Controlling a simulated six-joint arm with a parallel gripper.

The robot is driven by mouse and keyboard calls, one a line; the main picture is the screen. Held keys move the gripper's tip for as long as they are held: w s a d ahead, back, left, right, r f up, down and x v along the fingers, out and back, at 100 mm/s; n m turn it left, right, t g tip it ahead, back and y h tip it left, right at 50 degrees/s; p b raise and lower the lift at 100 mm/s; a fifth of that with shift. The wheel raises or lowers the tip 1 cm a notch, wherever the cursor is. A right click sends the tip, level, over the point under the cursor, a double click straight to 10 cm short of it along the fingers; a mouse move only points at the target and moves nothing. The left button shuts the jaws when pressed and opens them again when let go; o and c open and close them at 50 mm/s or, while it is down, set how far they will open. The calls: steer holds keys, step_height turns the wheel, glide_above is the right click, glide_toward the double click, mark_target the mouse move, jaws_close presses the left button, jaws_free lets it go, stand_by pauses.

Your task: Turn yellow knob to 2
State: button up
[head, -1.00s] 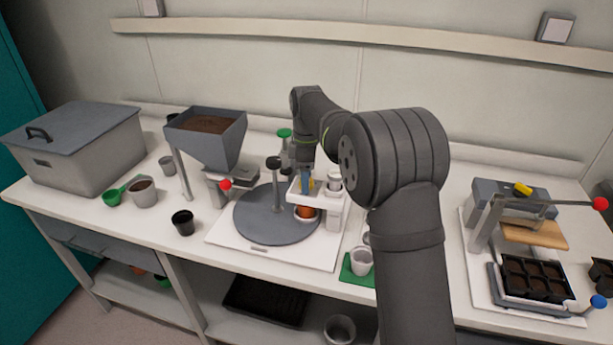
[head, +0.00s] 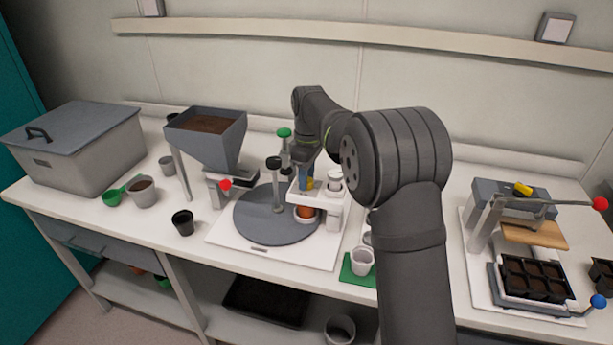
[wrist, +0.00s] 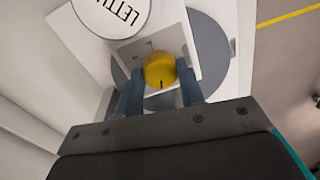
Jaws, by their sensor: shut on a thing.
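The yellow knob (wrist: 160,70) is round, with a dark mark near its lower edge, and sits on a small white plate in the wrist view. My gripper (wrist: 160,88) has a blue finger on each side of the knob and is shut on it. In the head view my gripper (head: 305,178) comes down onto the white stand, and a bit of the yellow knob (head: 310,184) shows beside a blue finger. The numbers around the knob are too small or hidden to read.
A white jar lid with lettering (wrist: 110,10) is close to the knob. The soil hopper (head: 207,137) stands to the left, and a green-topped bottle (head: 285,140) stands behind.

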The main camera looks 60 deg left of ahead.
mark_target(311, 180)
steer(key=m, duration=0.3)
steer(key=shift+m, duration=0.4)
steer(key=m, duration=0.3)
steer(key=shift+d, duration=0.1)
steer(key=m, duration=0.7)
steer(key=shift+y, duration=0.4)
steer(key=shift+m, duration=0.3)
steer(key=o, duration=1)
step_height(311, 180, up, 17)
steer(key=shift+w+d+r, duration=0.2)
steer(key=shift+w+d, duration=0.1)
steer(key=shift+w, duration=0.15)
